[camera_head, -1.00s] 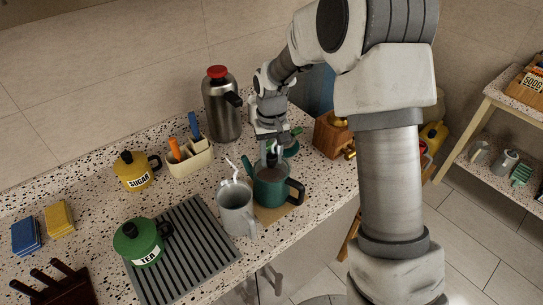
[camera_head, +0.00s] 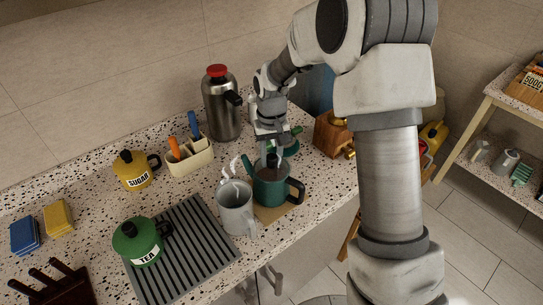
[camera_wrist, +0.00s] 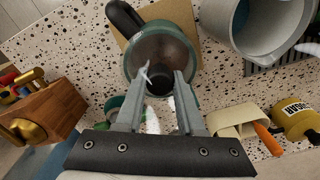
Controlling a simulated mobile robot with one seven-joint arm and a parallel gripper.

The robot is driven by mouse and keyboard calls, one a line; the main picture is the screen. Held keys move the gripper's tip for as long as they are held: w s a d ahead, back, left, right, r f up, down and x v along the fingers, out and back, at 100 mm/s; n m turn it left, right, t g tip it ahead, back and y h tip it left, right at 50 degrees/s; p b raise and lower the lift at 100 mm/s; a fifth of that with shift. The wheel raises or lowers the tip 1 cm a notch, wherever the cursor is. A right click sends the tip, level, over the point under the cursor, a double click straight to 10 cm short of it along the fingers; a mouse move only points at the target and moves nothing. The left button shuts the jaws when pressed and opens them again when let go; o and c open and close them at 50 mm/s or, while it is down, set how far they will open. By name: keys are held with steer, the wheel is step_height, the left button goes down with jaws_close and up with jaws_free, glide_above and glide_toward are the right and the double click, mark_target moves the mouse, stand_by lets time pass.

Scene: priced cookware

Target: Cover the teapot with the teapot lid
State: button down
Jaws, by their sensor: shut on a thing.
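The teapot (camera_head: 271,190) is dark green with a black handle (camera_head: 297,190) and stands on a tan board near the counter's front edge. My gripper (camera_head: 271,158) points down at its top. In the wrist view the fingers (camera_wrist: 158,77) are shut on the black knob (camera_wrist: 159,86) of what looks like the brownish, see-through teapot lid (camera_wrist: 166,48). The lid lies within the teapot's green rim (camera_wrist: 129,65) in that view. I cannot tell whether it rests fully on the rim. The fingers hide part of the knob.
A grey mug (camera_head: 236,212) stands close left of the teapot. A green item (camera_head: 292,147) and a wooden grinder (camera_head: 331,136) are behind it. A steel flask (camera_head: 222,108), a utensil holder (camera_head: 190,160), a sugar pot (camera_head: 132,173) and a tea pot-shaped canister (camera_head: 140,244) stand farther left.

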mark_target(272, 157)
steer(key=shift+c, duration=2.2)
jaws_free()
steer(key=o, duration=0.4)
steer(key=shift+o, duration=0.2)
step_height(272, 157, up, 17)
steer(key=shift+r+b, duration=0.2)
steer(key=shift+b, duration=0.1)
